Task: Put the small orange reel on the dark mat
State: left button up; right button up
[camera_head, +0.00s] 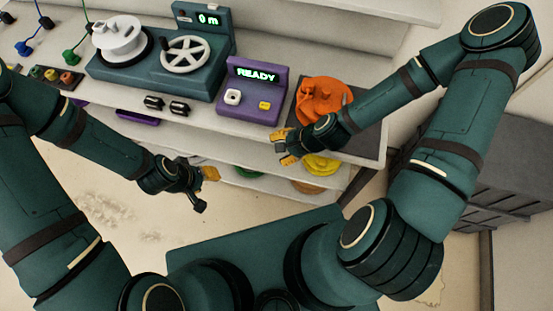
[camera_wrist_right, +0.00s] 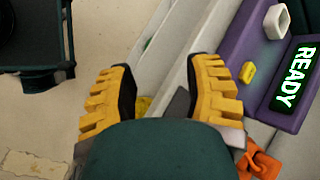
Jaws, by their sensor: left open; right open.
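A crumpled-looking orange object (camera_head: 324,100) lies on a dark grey surface (camera_head: 368,152) at the right end of the counter; I cannot tell whether it is the reel. A smaller orange-brown round item (camera_head: 308,187) shows partly on a lower shelf, below a yellow coil (camera_head: 322,165). My right gripper (camera_head: 282,147) is open and empty at the counter's front edge, left of the orange object. In the right wrist view its yellow fingers (camera_wrist_right: 160,92) are spread, with an orange part (camera_wrist_right: 262,160) at the lower right. My left gripper (camera_head: 206,190) is open and empty, left of the shelves.
A purple box reading READY (camera_head: 252,90) stands close behind my right gripper. A teal machine with a white reel (camera_head: 118,38) and handwheel (camera_head: 186,55) fills the counter's left. Lower shelves hold a green coil (camera_head: 250,171). A dark cabinet (camera_head: 480,180) stands at the right.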

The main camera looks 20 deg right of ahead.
jog(key=shift+s+a+f+n+g+h, duration=0.35)
jog(key=shift+s+a+n, duration=0.1)
jog(key=shift+n, duration=1.65)
jog(key=shift+s+a+f+n+g+h, duration=0.35)
jog(key=shift+s+n+h, duration=0.1)
jog(key=shift+n, duration=1.65)
jog(key=shift+s+a+f+n+g+h, duration=0.3)
jog(key=shift+s+a+n, duration=0.15)
jog(key=shift+n, duration=1.65)
jog(key=f+b, duration=0.4)
jog(key=f, duration=0.1)
jog(key=shift+s+a+b, duration=0.1)
jog(key=shift+s+b, duration=0.2)
jog(key=shift+b, duration=0.05)
